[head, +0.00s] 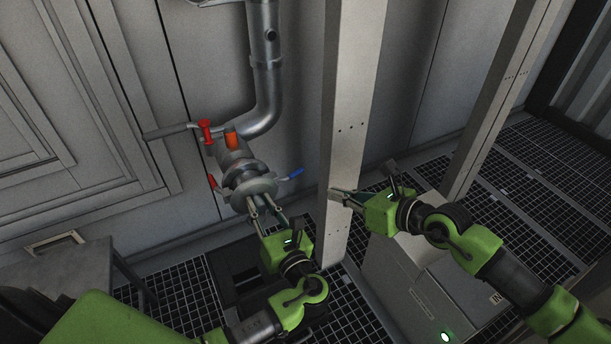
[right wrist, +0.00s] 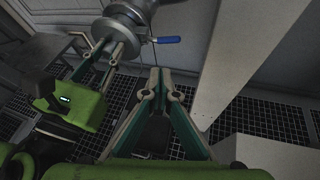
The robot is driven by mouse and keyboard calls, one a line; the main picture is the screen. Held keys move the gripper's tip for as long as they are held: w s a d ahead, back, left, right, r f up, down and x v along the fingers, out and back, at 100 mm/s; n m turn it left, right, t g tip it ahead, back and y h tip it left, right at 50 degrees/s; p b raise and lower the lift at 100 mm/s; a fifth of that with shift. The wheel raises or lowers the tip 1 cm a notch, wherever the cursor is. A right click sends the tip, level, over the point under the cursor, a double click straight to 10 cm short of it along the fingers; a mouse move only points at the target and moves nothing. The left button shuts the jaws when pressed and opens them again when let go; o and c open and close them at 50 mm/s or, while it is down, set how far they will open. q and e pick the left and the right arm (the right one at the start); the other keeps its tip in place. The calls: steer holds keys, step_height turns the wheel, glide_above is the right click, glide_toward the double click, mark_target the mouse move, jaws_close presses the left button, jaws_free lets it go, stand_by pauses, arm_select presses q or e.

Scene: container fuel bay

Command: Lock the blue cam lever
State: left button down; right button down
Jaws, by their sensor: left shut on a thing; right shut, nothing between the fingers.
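The blue cam lever (head: 291,173) sticks out to the right from the grey round coupling (head: 248,186) at the end of the pipe. It also shows in the right wrist view (right wrist: 168,40), its handle roughly level. A red lever (head: 212,182) is on the coupling's left side. My left gripper (head: 262,203) is shut on the front of the coupling; the exact part gripped is hard to see. My right gripper (head: 334,192) is shut and empty, right of the blue lever and apart from it. In the right wrist view its closed fingertips (right wrist: 158,76) are below the lever.
A grey upright post (head: 346,120) stands close to my right gripper. The grey pipe (head: 267,75) comes down the wall, with a red-handled valve (head: 205,130) and an orange part (head: 231,137) above the coupling. A grey box (head: 400,275) stands at lower right on the floor grating.

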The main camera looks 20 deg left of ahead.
steer(key=n, duration=0.1)
glide_toward(300, 168)
steer(key=a+f, duration=0.3)
steer(key=a, duration=0.1)
steer(key=shift+w+a+f, duration=0.15)
steer(key=shift+w+a, duration=0.05)
steer(key=shift+a, duration=0.55)
steer(key=shift+w+a, duration=0.4)
steer(key=shift+w, duration=0.25)
stand_by(0.3)
steer(key=shift+w+a+t+h, duration=0.3)
steer(key=shift+w, duration=0.15)
steer(key=shift+w+a, duration=1.1)
steer(key=shift+a, duration=0.15)
